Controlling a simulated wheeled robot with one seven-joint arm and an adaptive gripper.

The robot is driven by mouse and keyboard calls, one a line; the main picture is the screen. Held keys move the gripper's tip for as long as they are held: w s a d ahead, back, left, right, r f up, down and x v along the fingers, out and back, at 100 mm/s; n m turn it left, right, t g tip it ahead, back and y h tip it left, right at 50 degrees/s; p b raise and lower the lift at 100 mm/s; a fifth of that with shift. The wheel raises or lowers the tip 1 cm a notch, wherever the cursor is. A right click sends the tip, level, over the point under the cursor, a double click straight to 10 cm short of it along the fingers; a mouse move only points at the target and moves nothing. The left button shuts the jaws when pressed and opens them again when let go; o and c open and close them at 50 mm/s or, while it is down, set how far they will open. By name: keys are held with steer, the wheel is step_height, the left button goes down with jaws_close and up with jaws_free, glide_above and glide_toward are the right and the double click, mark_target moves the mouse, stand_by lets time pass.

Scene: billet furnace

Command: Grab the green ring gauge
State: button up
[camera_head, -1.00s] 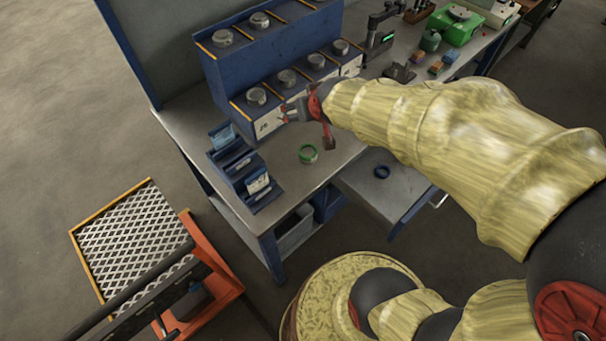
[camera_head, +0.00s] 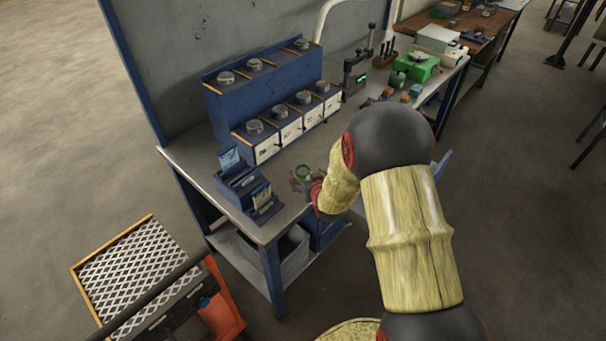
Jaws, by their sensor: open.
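The green ring gauge (camera_head: 304,172) lies at the front part of the grey workbench (camera_head: 196,166), right of the blue card holder. My gripper (camera_head: 302,180) is open and low over the bench, right at the ring. Its grey fingers show around the ring's near side. The ring is not visibly clamped, and I cannot tell whether the fingers touch it. My arm comes in from the right and hides the bench just right of the gripper.
A blue card holder (camera_head: 238,182) stands left of the ring. A blue stepped rack (camera_head: 228,104) with metal pieces and labelled drawers stands behind. A gauge stand (camera_head: 353,75) and a green device (camera_head: 416,66) are farther right. An orange-edged mesh platform (camera_head: 135,270) stands front left.

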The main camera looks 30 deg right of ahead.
mark_target(303, 170)
steer(key=shift+b+x, duration=0.4)
steer(key=shift+x, duration=1.85)
steer(key=shift+r, duration=0.1)
steer(key=shift+c, duration=0.6)
steer(key=c, duration=1.3)
steer(key=shift+c, duration=0.2)
